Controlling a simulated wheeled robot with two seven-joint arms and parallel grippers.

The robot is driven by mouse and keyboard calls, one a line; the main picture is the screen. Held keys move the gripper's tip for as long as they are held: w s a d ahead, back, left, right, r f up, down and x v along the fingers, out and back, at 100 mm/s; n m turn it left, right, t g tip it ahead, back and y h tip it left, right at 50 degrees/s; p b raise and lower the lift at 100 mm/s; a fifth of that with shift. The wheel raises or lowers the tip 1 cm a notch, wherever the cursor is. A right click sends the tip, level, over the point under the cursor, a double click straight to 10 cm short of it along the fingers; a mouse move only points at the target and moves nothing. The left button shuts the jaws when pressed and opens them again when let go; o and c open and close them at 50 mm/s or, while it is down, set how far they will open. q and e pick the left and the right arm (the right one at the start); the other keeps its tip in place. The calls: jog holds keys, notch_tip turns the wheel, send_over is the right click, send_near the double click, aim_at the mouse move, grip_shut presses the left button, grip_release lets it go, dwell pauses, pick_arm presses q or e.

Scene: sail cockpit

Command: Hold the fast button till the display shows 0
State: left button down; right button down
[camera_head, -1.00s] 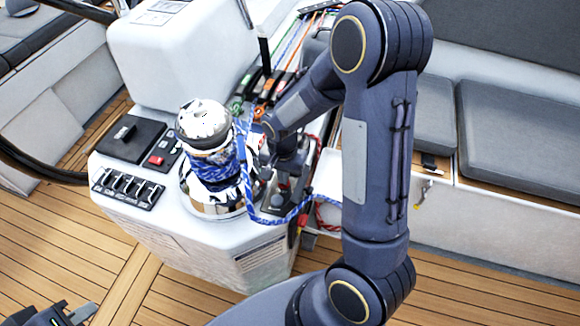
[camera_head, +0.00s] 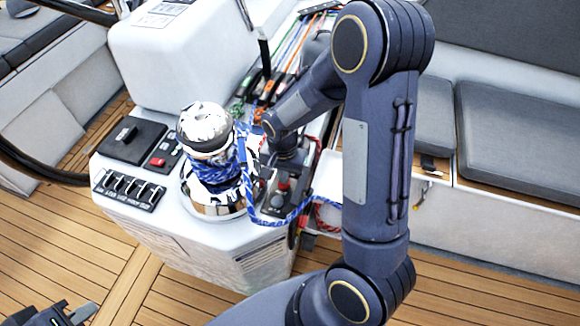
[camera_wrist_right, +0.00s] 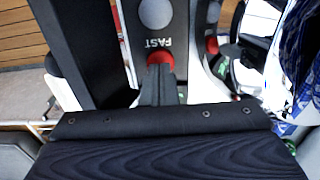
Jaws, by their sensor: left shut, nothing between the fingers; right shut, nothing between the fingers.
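The grey switch panel (camera_head: 278,196) stands just right of the chrome winch in the head view, partly hidden by my right arm. In the right wrist view, the panel shows an upside-down FAST label (camera_wrist_right: 158,42) between a grey round button (camera_wrist_right: 155,13) and a red button (camera_wrist_right: 160,58). My right gripper (camera_wrist_right: 161,72) is shut and empty, its fingertips overlapping the red button's lower edge. I cannot tell whether they touch or press it. No readable display is in view. My left gripper (camera_head: 80,314) is shut and empty over the deck at the lower left.
The chrome winch (camera_head: 208,130) with blue rope (camera_head: 215,170) stands close left of the panel. A black switch row (camera_head: 128,190) and a small panel with a red button (camera_head: 158,161) lie further left. Grey seat cushions (camera_head: 520,140) are at the right.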

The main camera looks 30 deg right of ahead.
notch_tip(320, 180, up, 8)
jog(key=p, duration=0.5)
jog(key=shift+f, duration=0.1)
jog(key=s+a+r+n+t+y, duration=0.2)
jog(key=s+r+n, duration=0.2)
jog(key=s+r, duration=0.4)
jog(key=s+a+r+n+t+y, duration=0.1)
jog(key=s+a+r+n+t, duration=0.1)
jog(key=s+r, duration=0.7)
jog(key=shift+n+t+y, duration=0.4)
jog(key=shift+n+t, duration=0.4)
jog(key=shift+n, duration=0.4)
jog(key=shift+a+r, duration=0.1)
